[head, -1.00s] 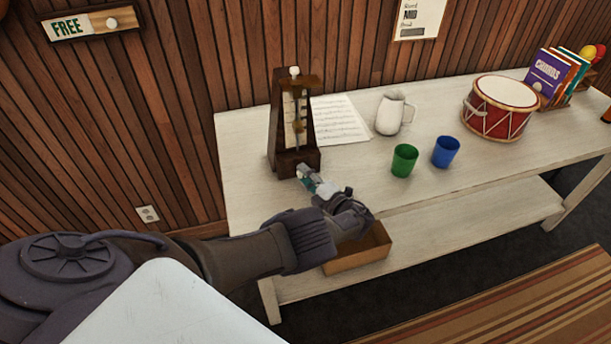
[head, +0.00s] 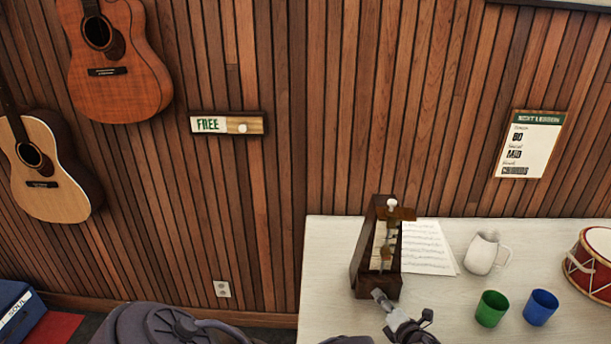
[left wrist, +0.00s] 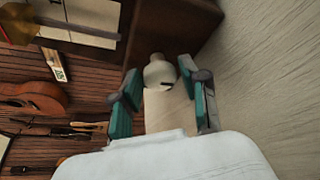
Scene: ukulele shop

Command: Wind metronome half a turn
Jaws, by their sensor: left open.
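The metronome (head: 363,258) is a dark wooden upright case with a pale face and a pendulum, standing near the left end of the white table. My left gripper (head: 384,298) is at the lower front of the metronome. In the left wrist view, the open teal fingers of my left gripper (left wrist: 163,92) stand on either side of a pale rounded knob (left wrist: 160,72) at the base of the dark case (left wrist: 170,25). Whether a finger touches the knob cannot be told. My right gripper is out of view.
On the table (head: 440,310) are sheet music (head: 428,246), a white jug (head: 484,253), a green cup (head: 491,308), a blue cup (head: 541,306) and a red drum (head: 592,262). Guitars (head: 118,60) and a FREE sign (head: 208,124) hang on the wall behind.

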